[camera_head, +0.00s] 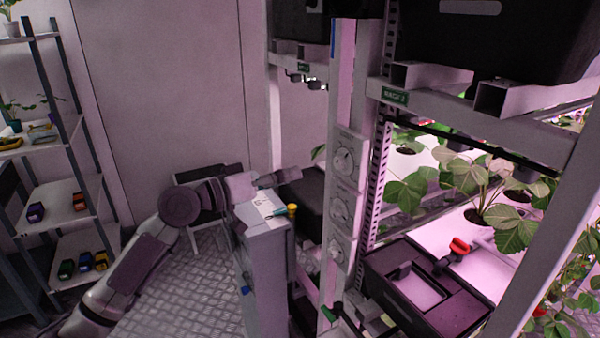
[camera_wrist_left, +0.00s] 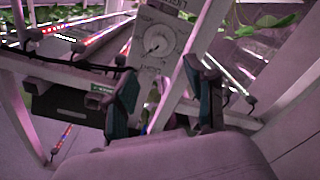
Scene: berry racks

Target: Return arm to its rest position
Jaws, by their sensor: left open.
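My left arm (camera_head: 125,275) comes in from the lower left of the head view and bends toward the rack post. My left gripper (camera_head: 288,177) is at its end, above a narrow grey cabinet (camera_head: 262,265) and left of the post. In the left wrist view the two dark fingers of the left gripper (camera_wrist_left: 167,80) stand apart with nothing between them. A white dial panel (camera_wrist_left: 157,42) shows beyond the fingers. My right gripper is in neither view.
A rack post with dial panels (camera_head: 341,205) stands right of the gripper. Plants (camera_head: 465,180) and a black box (camera_head: 425,290) are farther right. A shelf (camera_head: 60,228) with small coloured items stands at the left. Tiled floor (camera_head: 195,300) lies between shelf and cabinet.

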